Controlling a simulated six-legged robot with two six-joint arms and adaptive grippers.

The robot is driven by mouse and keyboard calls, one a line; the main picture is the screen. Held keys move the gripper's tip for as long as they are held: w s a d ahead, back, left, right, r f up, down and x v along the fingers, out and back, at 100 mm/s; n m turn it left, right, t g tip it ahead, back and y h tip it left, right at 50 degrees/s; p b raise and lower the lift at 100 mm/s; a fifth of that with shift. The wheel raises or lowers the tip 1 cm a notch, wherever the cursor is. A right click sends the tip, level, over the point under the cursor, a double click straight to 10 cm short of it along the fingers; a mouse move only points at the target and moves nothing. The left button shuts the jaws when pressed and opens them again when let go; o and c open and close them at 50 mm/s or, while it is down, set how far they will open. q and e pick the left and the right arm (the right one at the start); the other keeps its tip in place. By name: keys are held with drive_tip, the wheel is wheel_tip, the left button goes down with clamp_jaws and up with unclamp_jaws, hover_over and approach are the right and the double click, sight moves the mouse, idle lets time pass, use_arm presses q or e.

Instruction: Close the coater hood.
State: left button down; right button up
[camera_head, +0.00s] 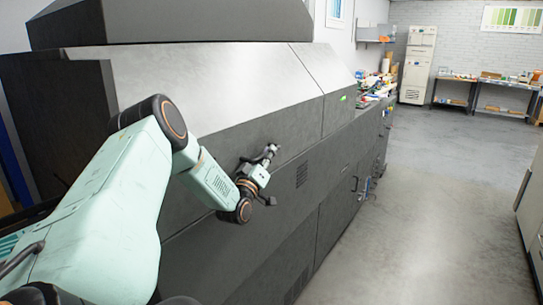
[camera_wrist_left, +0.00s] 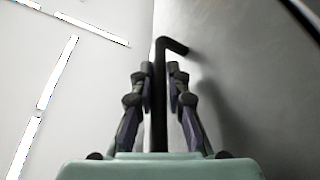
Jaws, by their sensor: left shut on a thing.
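The coater is the long dark grey machine filling the left and middle of the head view. Its hood (camera_head: 225,80) is the sloped, shiny grey panel along the top front; its lower edge looks nearly in line with the front panels, and I cannot tell if a gap is left. My left gripper (camera_head: 271,152) is at the hood's lower front. In the wrist view my left gripper (camera_wrist_left: 160,76) is shut on a dark bent handle (camera_wrist_left: 172,46), with a finger on either side. The hood's grey face (camera_wrist_left: 250,80) shows at the right there. My right gripper is not in view.
The concrete floor (camera_head: 420,210) to the right of the machine is clear. A grey cabinet (camera_head: 534,215) stands at the right edge. A cluttered bench (camera_head: 375,90) is beyond the machine. A white cabinet (camera_head: 418,65) and worktables (camera_head: 485,82) stand at the back wall.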

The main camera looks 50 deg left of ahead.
use_arm(q)
drive_tip(key=shift+s+a+f, duration=0.1)
drive_tip(key=shift+a+f, duration=0.05)
drive_tip(key=c, duration=1.7)
unclamp_jaws()
drive_tip(key=o, duration=0.4)
drive_tip(key=shift+s+a+f, duration=0.1)
drive_tip(key=shift+a, duration=0.2)
drive_tip(key=shift+c, duration=0.2)
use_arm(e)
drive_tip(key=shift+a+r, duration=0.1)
use_arm(q)
drive_tip(key=shift+d, duration=0.25)
